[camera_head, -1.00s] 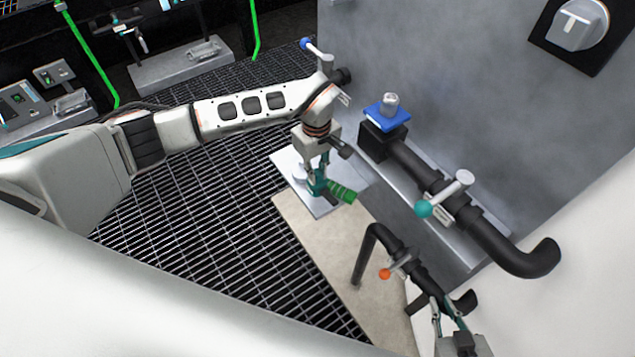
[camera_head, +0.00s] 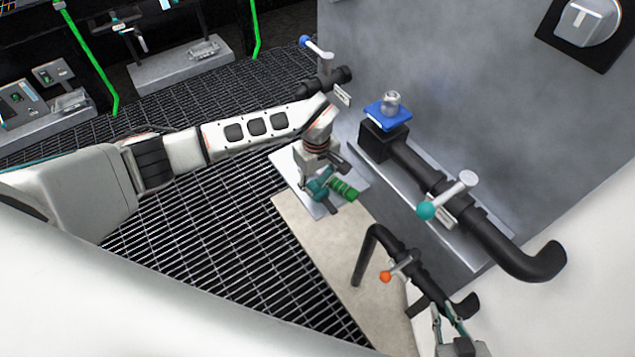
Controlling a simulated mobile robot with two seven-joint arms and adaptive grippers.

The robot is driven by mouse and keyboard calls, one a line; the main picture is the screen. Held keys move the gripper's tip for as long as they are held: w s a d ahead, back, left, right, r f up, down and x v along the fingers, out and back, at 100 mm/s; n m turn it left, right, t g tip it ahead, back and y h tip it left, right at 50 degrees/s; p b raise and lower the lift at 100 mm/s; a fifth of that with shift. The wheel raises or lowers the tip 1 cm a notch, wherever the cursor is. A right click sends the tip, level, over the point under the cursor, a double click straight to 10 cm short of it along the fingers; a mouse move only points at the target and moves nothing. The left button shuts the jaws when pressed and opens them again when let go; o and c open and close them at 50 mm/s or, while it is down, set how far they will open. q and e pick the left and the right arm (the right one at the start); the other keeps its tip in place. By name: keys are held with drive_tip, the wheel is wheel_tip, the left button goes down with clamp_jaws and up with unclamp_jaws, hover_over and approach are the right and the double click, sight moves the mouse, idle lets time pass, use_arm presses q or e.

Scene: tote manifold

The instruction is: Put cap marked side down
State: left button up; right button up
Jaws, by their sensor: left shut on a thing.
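A green ribbed cap (camera_head: 344,189) lies on its side, tilted, at the fingertips of my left gripper (camera_head: 327,187). My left gripper is shut on it, low over a pale square plate (camera_head: 283,160). I cannot tell whether the cap touches the plate, and no mark on it can be made out. My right gripper (camera_head: 448,312) is at the lower right by the end of the lower black pipe.
A black pipe with a teal-knobbed valve (camera_head: 447,196) runs along the grey wall. A blue square piece (camera_head: 388,116) sits at its upper end. A lower pipe with an orange-knobbed valve (camera_head: 396,267) stands on a beige board (camera_head: 320,260). Metal grating lies left of the board.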

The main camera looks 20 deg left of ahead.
use_arm(q)
drive_tip(key=shift+s+r, duration=0.15)
drive_tip(key=shift+r, duration=0.1)
drive_tip(key=shift+r, duration=0.2)
drive_tip(key=shift+w+r, duration=0.2)
drive_tip(key=shift+r, duration=0.1)
wheel_tip(320, 180, up, 11)
drive_tip(key=p, duration=0.2)
drive_tip(key=shift+s+r, duration=0.15)
drive_tip(key=shift+r, duration=0.05)
